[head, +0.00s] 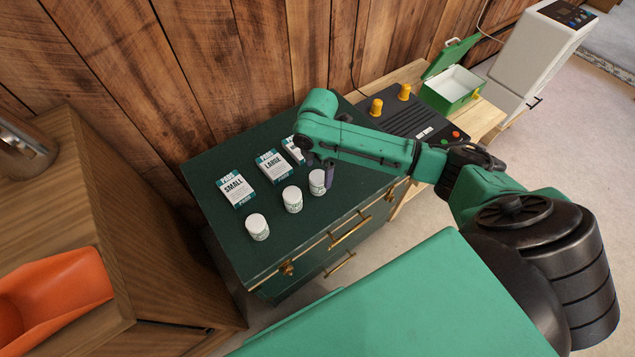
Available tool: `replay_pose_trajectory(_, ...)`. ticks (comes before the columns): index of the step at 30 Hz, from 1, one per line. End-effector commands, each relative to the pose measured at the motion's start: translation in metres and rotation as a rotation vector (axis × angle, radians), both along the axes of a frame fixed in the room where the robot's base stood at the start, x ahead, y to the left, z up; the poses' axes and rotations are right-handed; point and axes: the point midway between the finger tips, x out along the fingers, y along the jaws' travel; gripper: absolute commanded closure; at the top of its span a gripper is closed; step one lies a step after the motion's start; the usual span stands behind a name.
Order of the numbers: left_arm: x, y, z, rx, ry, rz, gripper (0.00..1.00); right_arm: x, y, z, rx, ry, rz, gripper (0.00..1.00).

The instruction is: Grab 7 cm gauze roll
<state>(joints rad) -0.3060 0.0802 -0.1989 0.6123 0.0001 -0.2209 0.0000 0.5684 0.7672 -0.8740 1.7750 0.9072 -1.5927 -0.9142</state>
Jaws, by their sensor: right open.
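Three white cylinders that look like gauze rolls stand upright in a row on a dark green cabinet top (330,225). They are the left roll (257,228), the middle roll (292,200) and the right roll (316,183). Their labels are too small to read, so I cannot tell which is 7 cm. My right gripper (320,172) is open and points down at the right roll, with a dark finger in front of its right side. I cannot tell whether it touches the roll. My left gripper is out of view.
Behind the rolls lie a SMALL box (234,190), a LARGE box (273,167) and a third box (293,150) partly hidden by my arm. A black control panel (415,118) and an open green case (450,88) are at right. An orange scoop (60,295) is at lower left.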

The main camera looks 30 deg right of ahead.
Motion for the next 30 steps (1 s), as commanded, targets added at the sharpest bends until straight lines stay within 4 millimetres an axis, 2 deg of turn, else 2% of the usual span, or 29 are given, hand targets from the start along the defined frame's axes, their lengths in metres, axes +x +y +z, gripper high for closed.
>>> replay_pose_trajectory(3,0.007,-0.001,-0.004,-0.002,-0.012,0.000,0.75,-0.004,0.003,-0.025,0.000,0.005,0.000,0.04)
replay_pose_trajectory(6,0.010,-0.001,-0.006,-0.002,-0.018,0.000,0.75,-0.003,0.003,-0.041,0.000,0.003,-0.001,0.04)
replay_pose_trajectory(13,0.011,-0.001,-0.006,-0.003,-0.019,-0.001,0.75,-0.003,0.003,-0.045,0.000,0.000,0.000,0.04)
replay_pose_trajectory(14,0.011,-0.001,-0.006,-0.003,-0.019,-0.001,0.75,-0.003,0.003,-0.045,0.000,0.000,0.000,0.08)
replay_pose_trajectory(18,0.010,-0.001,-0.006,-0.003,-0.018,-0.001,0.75,-0.003,0.003,-0.045,0.000,0.000,0.000,0.61)
replay_pose_trajectory(21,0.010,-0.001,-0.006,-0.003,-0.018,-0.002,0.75,-0.003,0.003,-0.045,0.000,0.000,0.000,0.93)
replay_pose_trajectory(30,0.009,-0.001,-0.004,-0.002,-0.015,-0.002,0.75,-0.002,0.003,-0.040,0.000,-0.001,0.000,0.93)
